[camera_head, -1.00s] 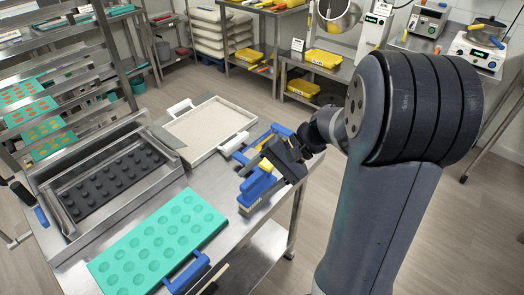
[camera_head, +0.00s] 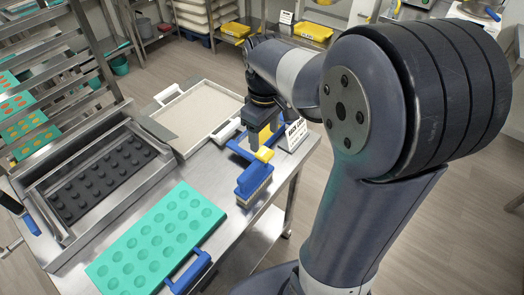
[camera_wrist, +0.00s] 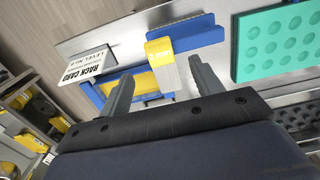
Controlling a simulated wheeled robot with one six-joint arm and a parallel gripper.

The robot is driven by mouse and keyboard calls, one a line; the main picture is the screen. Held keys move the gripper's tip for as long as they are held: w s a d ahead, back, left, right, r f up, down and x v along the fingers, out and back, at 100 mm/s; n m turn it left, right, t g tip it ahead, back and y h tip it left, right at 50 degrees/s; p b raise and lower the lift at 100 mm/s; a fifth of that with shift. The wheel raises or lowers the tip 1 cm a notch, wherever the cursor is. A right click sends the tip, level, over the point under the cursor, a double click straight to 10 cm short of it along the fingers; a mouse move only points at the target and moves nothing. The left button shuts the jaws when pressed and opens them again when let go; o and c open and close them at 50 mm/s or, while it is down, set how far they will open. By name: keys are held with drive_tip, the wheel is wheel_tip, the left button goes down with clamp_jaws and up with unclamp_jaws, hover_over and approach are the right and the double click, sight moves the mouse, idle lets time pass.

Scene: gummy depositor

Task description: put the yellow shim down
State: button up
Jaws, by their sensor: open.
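The yellow shim (camera_head: 264,154) is at the right part of the steel table, by a blue frame (camera_head: 240,150) and behind a blue brush (camera_head: 254,182). My gripper (camera_head: 263,122) points down over it. In the wrist view the shim (camera_wrist: 160,58) shows between the two open fingers (camera_wrist: 162,86), with a gap on each side. More yellow shows inside the blue frame (camera_wrist: 118,88); I cannot tell whether it is part of the shim. How the shim rests underneath is hidden.
A rack card (camera_head: 293,135) stands close right of my gripper. A white-framed tray (camera_head: 160,100) lies to the left. A teal mould (camera_head: 160,235) lies in front, beside a steel tray with a dark mould (camera_head: 100,180). The table's right edge is near.

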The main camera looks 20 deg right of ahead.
sight(266, 153)
drive_tip(key=f, duration=0.5)
drive_tip(key=shift+s+d+f+p, duration=0.15)
drive_tip(key=shift+s+f+p, duration=0.05)
drive_tip(key=shift+f+p, duration=0.2)
drive_tip(key=shift+r, duration=0.15)
drive_tip(key=c, duration=1.2)
